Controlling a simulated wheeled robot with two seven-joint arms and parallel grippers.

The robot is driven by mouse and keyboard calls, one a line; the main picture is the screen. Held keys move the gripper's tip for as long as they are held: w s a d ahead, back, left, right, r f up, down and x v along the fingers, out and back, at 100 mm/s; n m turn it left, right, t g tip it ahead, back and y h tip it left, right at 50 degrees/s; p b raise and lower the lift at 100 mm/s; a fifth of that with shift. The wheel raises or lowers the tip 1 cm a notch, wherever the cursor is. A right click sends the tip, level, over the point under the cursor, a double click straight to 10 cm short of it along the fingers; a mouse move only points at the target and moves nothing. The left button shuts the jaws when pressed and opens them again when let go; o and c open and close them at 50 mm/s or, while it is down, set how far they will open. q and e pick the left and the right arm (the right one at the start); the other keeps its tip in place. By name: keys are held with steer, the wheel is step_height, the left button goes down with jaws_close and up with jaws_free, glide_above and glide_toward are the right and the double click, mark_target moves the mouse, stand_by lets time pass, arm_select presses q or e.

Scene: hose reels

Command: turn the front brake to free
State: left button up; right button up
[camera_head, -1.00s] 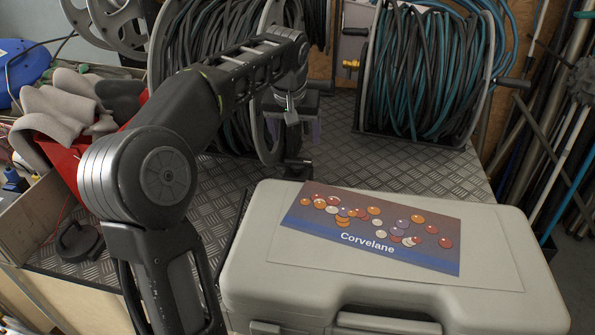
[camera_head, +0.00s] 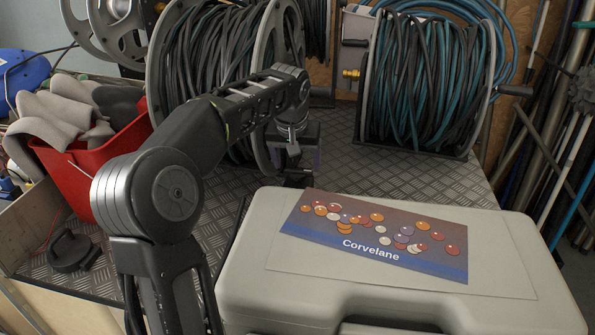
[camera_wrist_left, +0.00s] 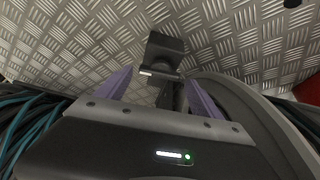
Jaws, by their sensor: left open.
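The front hose reel (camera_head: 215,50), wound with dark hose, stands at the back left behind my left arm. A dark block with a short lever, which looks like its brake (camera_head: 297,180), sits low at the reel's near side. It also shows in the left wrist view (camera_wrist_left: 165,52), just beyond the fingertips. My left gripper (camera_head: 298,160) is just above it. In the wrist view its two purple fingers (camera_wrist_left: 158,82) are apart, with part of the dark piece showing between them. Contact and the brake's setting cannot be told. My right gripper is not in view.
A second reel (camera_head: 425,85) with teal and black hose stands at the back right. A large grey case (camera_head: 490,280) with a Corvelane label fills the front right. A red bin (camera_head: 85,180) with grey cloths is at left. Bare tread-plate floor (camera_head: 405,175) lies between case and reels.

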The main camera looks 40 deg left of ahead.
mark_target(298, 171)
arm_select(q)
steer(key=shift+x, duration=1.8)
steer(key=shift+c, duration=0.2)
steer(key=c, duration=1)
